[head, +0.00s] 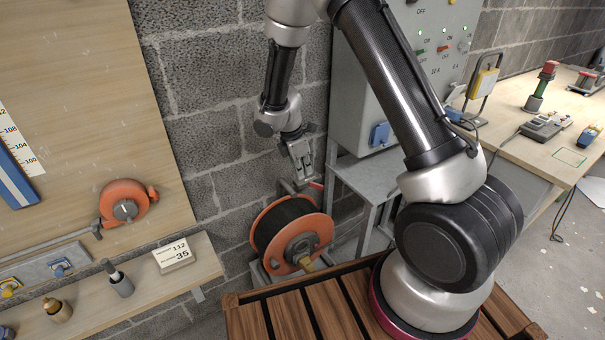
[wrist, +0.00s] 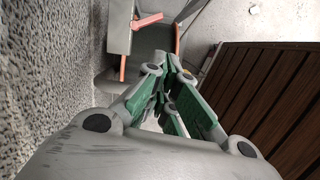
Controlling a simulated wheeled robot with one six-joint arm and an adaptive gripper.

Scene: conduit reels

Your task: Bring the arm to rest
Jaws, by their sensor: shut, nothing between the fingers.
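My arm reaches from its base on the slatted wooden deck up and over to the left, then bends down beside the block wall. My gripper (head: 304,176) points downward, just above the orange reel (head: 326,228) wound with black conduit. Its fingers, with green inner sides, also show in the wrist view (wrist: 172,112); they are shut with nothing held. In the head view, the fingertips overlap the reel's upper edge, and I cannot tell the exact gap.
A grey electrical cabinet (head: 362,100) stands right of the gripper, over a metal stand. The block wall (head: 215,150) is close on the left. A wooden shelf (head: 200,262) holds small tools. A workbench (head: 540,150) with devices is at right. The slatted deck (head: 290,315) is mostly bare.

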